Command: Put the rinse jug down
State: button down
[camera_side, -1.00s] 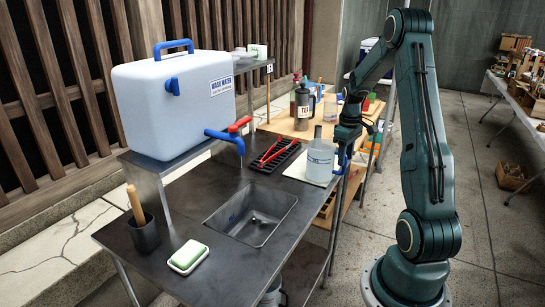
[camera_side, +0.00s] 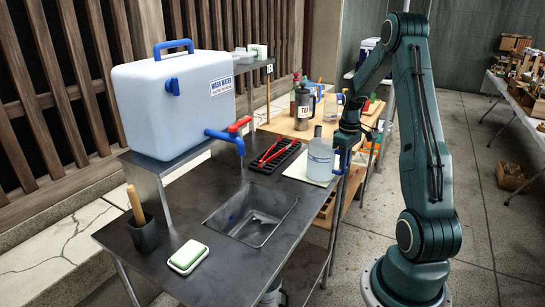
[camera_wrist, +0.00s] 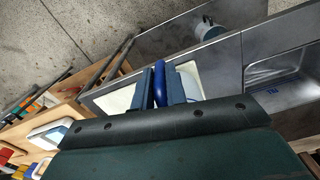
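The rinse jug (camera_side: 319,160), pale and translucent with a grey neck and a blue handle, stands upright on a white pad (camera_side: 294,170) at the right edge of the steel counter, seeming to rest on it. My gripper (camera_side: 342,152) is at the handle, on the jug's right side. In the wrist view the blue handle (camera_wrist: 160,83) lies between my two fingers (camera_wrist: 161,92), which look closed on it. The white pad (camera_wrist: 115,102) shows on both sides of the fingers.
A black rack with red tools (camera_side: 274,155) lies close left of the jug. A sink basin (camera_side: 250,215) is in front. The blue-tapped wash-water tank (camera_side: 175,105) stands at the left. A dark flask (camera_side: 304,108) and other items stand on the wooden table behind.

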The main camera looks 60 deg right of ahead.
jog(key=shift+r, duration=0.2)
dwell(0.3)
notch_tip(320, 180, up, 20)
jog(key=shift+f, duration=0.15)
dwell(0.5)
jog(key=shift+f, duration=0.1)
dwell(0.4)
